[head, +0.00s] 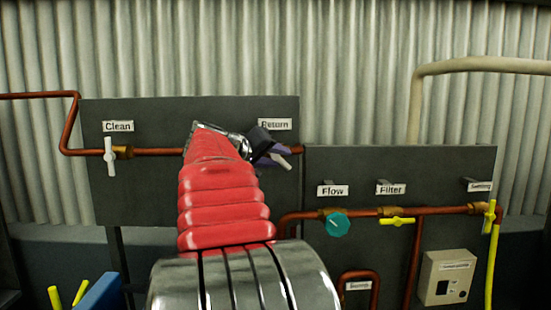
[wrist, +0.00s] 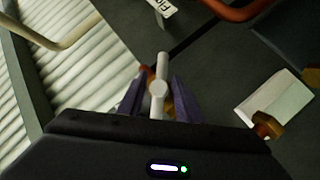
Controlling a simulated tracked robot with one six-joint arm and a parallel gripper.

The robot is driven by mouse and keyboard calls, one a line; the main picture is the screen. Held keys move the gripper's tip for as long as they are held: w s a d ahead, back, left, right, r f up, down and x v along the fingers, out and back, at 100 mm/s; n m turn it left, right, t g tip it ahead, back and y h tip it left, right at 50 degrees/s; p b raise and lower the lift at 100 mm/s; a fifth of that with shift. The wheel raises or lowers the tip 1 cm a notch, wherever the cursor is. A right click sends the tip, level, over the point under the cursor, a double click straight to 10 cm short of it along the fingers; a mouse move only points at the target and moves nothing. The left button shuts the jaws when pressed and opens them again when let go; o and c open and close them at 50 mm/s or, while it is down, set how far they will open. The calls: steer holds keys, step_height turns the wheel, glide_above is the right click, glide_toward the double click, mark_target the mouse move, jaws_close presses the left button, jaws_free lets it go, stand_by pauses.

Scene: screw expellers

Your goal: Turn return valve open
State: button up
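The return valve's white handle (head: 283,162) shows at the right end of the upper left panel, below the "Return" label (head: 274,124). My gripper (head: 271,152) is at this valve, and my arm hides part of the pipe there. In the wrist view the white handle (wrist: 160,88) stands between the purple fingers of my gripper (wrist: 158,90). The fingers are apart, with a visible gap on each side of the handle near the tips. Part of the valve's brass body is hidden behind the handle and fingers.
A "Clean" valve (head: 109,156) with a white handle is at the left. On the lower right panel are a teal flow knob (head: 337,224), a yellow filter handle (head: 397,221) and another yellow handle (head: 489,214). Copper pipes (head: 450,210) run along the panels.

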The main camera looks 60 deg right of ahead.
steer(key=shift+c, duration=0.4)
steer(key=shift+a, duration=0.1)
jaws_close()
steer(key=shift+r+n+h, duration=0.1)
steer(key=shift+n+h, duration=0.2)
steer(key=n+g+h, duration=0.1)
steer(key=n+h, duration=0.1)
steer(key=shift+n, duration=0.4)
steer(key=shift+s+r+n+h, duration=0.1)
steer(key=shift+r+n+h, duration=0.05)
steer(key=shift+n+h, duration=1.4)
steer(key=shift+n, duration=0.25)
steer(key=shift+c, duration=0.8)
jaws_free()
steer(key=shift+o, duration=1.2)
